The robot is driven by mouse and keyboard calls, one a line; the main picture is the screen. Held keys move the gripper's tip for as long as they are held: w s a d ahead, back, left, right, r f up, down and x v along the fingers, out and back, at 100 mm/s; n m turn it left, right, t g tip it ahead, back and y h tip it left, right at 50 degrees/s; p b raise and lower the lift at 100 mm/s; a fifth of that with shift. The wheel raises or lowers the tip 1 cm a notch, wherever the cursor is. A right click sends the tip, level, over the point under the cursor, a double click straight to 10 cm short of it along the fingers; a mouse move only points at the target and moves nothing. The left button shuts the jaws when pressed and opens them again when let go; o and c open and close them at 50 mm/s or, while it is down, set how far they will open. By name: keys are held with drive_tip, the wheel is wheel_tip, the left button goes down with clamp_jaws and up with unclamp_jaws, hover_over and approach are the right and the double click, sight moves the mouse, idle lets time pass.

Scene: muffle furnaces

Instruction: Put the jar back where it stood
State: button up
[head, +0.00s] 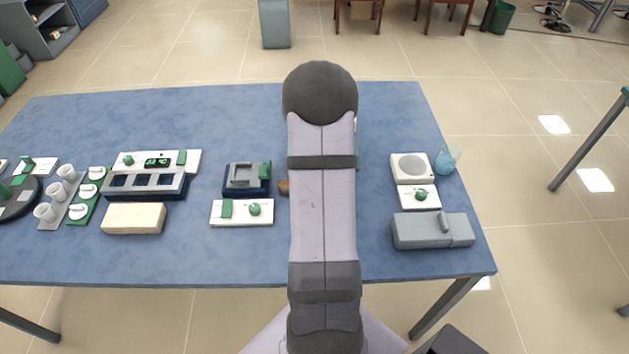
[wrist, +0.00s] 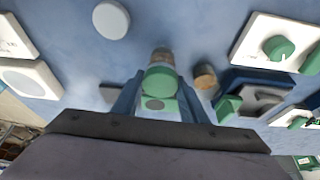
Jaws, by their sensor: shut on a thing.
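In the wrist view, the jar (wrist: 161,78) is between my gripper's two fingers (wrist: 160,100). It has a green top, and a brownish body shows beyond it. My gripper is shut on it. I cannot tell whether the jar's base touches the blue table. A pale round disc (wrist: 111,19) lies on the table apart from the jar, at upper left in the wrist view. In the head view my arm hides the gripper and the jar.
A small brown object (wrist: 204,77) stands close to the jar; it also shows beside my arm in the head view (head: 284,187). A dark blue device (head: 247,178) and a white control panel (head: 241,212) are left of my arm. A grey box (head: 432,231) stands right.

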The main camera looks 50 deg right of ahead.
drive_tip(key=shift+f, duration=0.2)
idle(0.5)
drive_tip(key=shift+f+b, duration=0.35)
drive_tip(key=shift+b, duration=0.2)
drive_tip(key=o, duration=1.4)
drive_tip(key=shift+r, duration=0.1)
drive_tip(key=shift+o, duration=0.8)
drive_tip(key=o, duration=0.3)
drive_tip(key=shift+r+p, duration=3.5)
drive_tip(key=shift+r, duration=0.5)
